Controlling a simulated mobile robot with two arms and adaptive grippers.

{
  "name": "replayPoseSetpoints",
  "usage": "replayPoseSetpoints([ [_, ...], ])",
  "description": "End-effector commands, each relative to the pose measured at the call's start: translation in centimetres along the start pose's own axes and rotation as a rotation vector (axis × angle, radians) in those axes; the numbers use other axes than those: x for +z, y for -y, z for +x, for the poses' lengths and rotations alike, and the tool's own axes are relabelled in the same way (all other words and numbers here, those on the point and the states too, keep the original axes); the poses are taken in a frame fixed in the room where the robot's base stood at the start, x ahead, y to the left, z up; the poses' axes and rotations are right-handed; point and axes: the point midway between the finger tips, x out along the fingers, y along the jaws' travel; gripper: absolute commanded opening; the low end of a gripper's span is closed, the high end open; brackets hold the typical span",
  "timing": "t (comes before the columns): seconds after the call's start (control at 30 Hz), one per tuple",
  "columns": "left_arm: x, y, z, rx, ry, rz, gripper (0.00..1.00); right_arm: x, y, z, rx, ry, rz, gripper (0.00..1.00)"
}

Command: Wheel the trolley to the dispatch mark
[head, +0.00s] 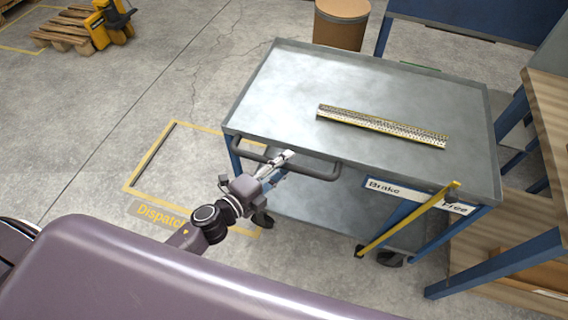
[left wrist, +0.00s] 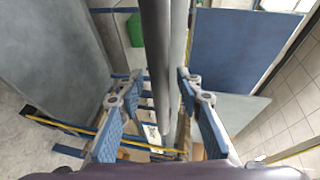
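The grey trolley (head: 290,85) with blue legs stands right of the dispatch mark (head: 150,160), a yellow floor outline labelled "Dispatch". Its dark handle (head: 325,172) faces me. My left gripper (head: 284,160) is at the handle's left part. In the left wrist view, the handle bar (left wrist: 156,60) runs between the open fingers of this gripper (left wrist: 160,110), with a gap visible on the left side. A yellow brake lever (head: 408,218) leans right, its top by the "Free" end of the brake label (head: 415,195). My right gripper is out of view.
A long perforated strip with yellow edges (head: 380,127) lies on the trolley top. A wooden bench (head: 548,130) stands close at right, a brown drum (head: 340,25) behind. A pallet (head: 65,32) and yellow pallet truck (head: 110,22) are far left. The floor left of the trolley is clear.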

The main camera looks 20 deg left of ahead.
Motion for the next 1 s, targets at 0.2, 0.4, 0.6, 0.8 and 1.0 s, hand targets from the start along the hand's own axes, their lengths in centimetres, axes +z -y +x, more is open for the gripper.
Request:
replayPoseSetpoints([
  [0.2, 0.0, 0.0, 0.0, 0.0, 0.0, 0.0, 0.18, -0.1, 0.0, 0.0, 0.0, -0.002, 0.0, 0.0],
  [0.4, 0.0, 0.0, 0.0, 0.0, 0.0, 0.0, 0.0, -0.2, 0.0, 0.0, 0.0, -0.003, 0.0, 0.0],
  [0.6, 0.0, 0.0, 0.0, 0.0, 0.0, 0.0, 0.0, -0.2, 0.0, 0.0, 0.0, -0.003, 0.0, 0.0],
  [0.8, 0.3, 0.0, -0.2, 0.001, 0.001, 0.0, 0.0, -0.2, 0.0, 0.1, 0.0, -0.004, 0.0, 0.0],
  [1.0, 2.2, -0.1, -0.9, 0.002, 0.003, 0.004, 0.0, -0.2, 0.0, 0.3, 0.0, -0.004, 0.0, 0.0],
])
